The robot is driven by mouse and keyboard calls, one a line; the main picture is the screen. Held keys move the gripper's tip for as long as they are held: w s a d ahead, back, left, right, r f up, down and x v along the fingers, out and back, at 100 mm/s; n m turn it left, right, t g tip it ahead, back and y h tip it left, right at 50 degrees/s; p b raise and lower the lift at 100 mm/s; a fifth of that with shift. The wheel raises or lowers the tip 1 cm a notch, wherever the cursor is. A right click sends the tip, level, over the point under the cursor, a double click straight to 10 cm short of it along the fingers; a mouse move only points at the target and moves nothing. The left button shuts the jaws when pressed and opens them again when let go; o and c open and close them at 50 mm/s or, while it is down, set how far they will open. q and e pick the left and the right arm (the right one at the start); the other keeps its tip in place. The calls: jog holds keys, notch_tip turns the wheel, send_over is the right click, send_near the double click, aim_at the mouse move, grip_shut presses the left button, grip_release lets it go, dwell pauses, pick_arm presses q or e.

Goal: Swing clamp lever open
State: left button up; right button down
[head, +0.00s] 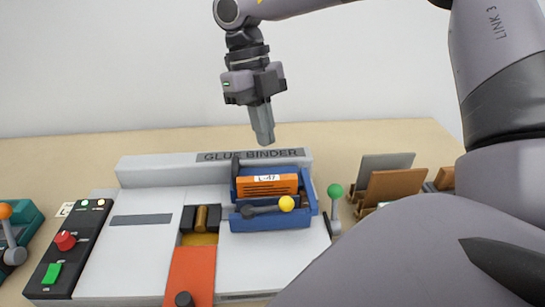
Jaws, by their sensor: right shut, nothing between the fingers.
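The glue binder (135,170) is a pale grey machine on the table. On it sits a blue clamp (268,223) around an orange block labelled L-47 (255,187). A dark lever (262,209) with a yellow knob (286,203) lies almost level across the front of the clamp. My right gripper (264,138) points down above the back of the binder, shut and empty, apart from the lever. My left gripper is not in view.
A lever with a green knob (335,191) stands right of the clamp. Further right are brown and grey boards (388,186) in a rack. A control panel with a red knob (65,240) and an orange part (190,275) are on the left. A white wall is behind.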

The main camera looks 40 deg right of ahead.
aim_at(276, 181)
jog(key=b+x, duration=0.6)
jog(key=x, duration=0.3)
jog(key=shift+f, duration=0.25)
jog(key=shift+s+f+b, duration=0.15)
jog(key=shift+b, duration=0.15)
jog(key=shift+f, duration=0.1)
jog(key=shift+s, duration=0.1)
jog(key=shift+a+m, duration=0.1)
jog(key=shift+m, duration=0.2)
jog(key=shift+s, duration=0.1)
